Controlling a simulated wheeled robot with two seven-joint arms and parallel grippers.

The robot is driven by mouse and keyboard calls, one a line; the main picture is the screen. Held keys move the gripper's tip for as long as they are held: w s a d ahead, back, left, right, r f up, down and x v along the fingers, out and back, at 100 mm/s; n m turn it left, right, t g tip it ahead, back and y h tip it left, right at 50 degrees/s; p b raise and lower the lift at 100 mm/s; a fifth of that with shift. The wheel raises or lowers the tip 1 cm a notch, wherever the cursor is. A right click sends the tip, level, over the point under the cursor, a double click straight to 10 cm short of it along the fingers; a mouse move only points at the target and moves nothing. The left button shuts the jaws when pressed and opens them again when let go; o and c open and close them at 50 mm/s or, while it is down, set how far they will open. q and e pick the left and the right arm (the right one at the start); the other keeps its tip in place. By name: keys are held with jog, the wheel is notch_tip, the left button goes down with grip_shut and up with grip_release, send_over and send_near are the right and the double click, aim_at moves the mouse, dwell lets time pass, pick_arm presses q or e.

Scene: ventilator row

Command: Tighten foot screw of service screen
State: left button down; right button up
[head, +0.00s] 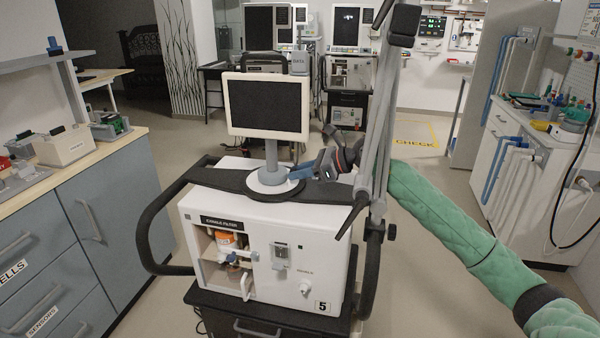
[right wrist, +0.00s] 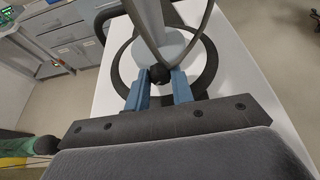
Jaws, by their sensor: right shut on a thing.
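The service screen (head: 268,105) stands upright on a grey post on top of the white ventilator numbered 5 (head: 318,265). Its foot (head: 268,184) is a round white plate with a dark ring around it. My right gripper (head: 294,176) reaches in from the right, low beside the foot, with its blue fingers pointing at the post. In the right wrist view, the gripper (right wrist: 160,82) is shut on the foot screw, a round black knob (right wrist: 160,73) at the base of the post. The screw's thread is hidden. My left gripper is not in view.
A grey pole (head: 380,130) rises close to my right gripper. A black handle (head: 150,230) curves along the ventilator's left side. A counter (head: 100,160) is at left, a bench with blue hoses (head: 510,160) at right. Other ventilators (head: 350,70) stand behind.

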jog(key=shift+w+m+g, duration=0.1)
jog(key=shift+m+g, duration=0.5)
jog(key=shift+m, duration=0.2)
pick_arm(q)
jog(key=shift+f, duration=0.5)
pick_arm(e)
jog(key=shift+w+d+m+g+y, duration=0.15)
jog(key=shift+m+g+y, duration=0.35)
jog(key=shift+m, duration=0.5)
jog(key=o, duration=1)
jog(key=shift+d, duration=0.5)
jog(key=b+v, duration=0.1)
jog(key=v, duration=0.5)
jog(key=shift+a+b, duration=0.1)
jog(key=shift+b, duration=0.2)
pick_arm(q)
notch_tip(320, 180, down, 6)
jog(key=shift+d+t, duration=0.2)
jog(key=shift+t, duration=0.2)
pick_arm(e)
jog(key=shift+d+r, duration=0.25)
jog(key=shift+d, duration=0.15)
